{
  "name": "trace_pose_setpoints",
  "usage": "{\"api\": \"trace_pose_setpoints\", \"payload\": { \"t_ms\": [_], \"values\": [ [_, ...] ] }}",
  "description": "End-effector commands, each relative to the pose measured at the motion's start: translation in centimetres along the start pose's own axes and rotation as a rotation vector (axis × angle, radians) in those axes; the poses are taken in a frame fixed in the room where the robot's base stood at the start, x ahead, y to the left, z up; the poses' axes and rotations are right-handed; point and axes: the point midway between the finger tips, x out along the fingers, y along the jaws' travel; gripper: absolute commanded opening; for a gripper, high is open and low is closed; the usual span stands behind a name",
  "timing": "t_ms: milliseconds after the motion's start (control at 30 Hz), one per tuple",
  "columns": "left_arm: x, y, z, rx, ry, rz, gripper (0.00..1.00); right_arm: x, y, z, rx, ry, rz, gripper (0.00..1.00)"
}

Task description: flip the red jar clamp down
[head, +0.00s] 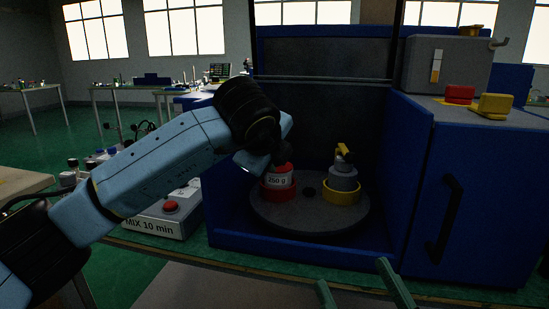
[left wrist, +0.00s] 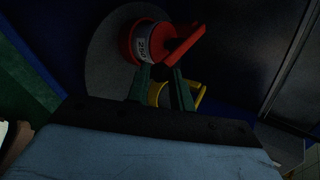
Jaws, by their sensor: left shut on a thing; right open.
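The red jar clamp (left wrist: 186,45) shows in the left wrist view as a red bar raised at a slant beside the jar top. The jar, labelled 250 g (head: 280,180), stands upright in a red cup (head: 279,194) on the grey round plate (head: 312,218) inside the blue cabinet. My left gripper (left wrist: 161,72) is at the clamp, its green fingers shut on it; the exact contact is dark. In the head view my left wrist hides the clamp. My right gripper (head: 354,278) is open and empty at the bottom, in front of the cabinet.
A grey jar (head: 343,178) with a yellow clamp (head: 344,153) stands in a yellow cup (head: 342,195), right of the red one. Blue cabinet walls close in both sides. A MIX 10 min box (head: 165,215) with a red button stands left. Red and yellow blocks lie on the right top.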

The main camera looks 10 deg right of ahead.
Motion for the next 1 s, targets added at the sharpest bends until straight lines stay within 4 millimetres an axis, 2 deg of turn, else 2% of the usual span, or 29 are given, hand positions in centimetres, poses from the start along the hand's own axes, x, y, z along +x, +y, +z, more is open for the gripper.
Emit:
{"api": "trace_pose_setpoints", "payload": {
  "t_ms": [33, 67, 100, 233, 533, 667, 833, 1000],
  "values": [
    [1.5, 2.2, -0.6, 0.001, 0.012, 0.064, 0.00, -0.1, 0.0, 0.1, 0.000, 0.000, 0.000, 0.80],
    [1.5, 2.2, -0.6, 0.001, 0.012, 0.064, 0.00, -0.1, 0.0, 0.1, 0.000, 0.000, 0.000, 0.80],
    [1.5, 2.3, -0.6, 0.001, 0.011, 0.065, 0.27, -0.1, 0.0, 0.1, 0.000, -0.001, 0.000, 0.80],
    [1.5, 2.3, -0.6, 0.001, 0.011, 0.066, 0.44, -0.1, 0.0, 0.1, 0.000, -0.001, 0.000, 0.80],
    [1.5, 2.2, -0.6, 0.002, 0.012, 0.065, 0.44, -0.1, 0.0, 0.1, 0.000, -0.002, 0.000, 0.80],
    [0.7, 2.1, -0.6, 0.003, 0.012, 0.063, 0.44, 0.1, 0.0, 0.1, 0.000, -0.013, 0.000, 0.80],
    [-2.1, 1.7, -0.5, 0.004, 0.012, 0.055, 0.44, 0.0, 0.3, 1.6, -0.006, -0.133, 0.007, 0.80],
    [-5.7, 1.3, -0.2, 0.002, 0.007, 0.045, 0.44, -0.8, 0.9, 4.5, -0.015, -0.321, 0.020, 0.80]
  ]
}}
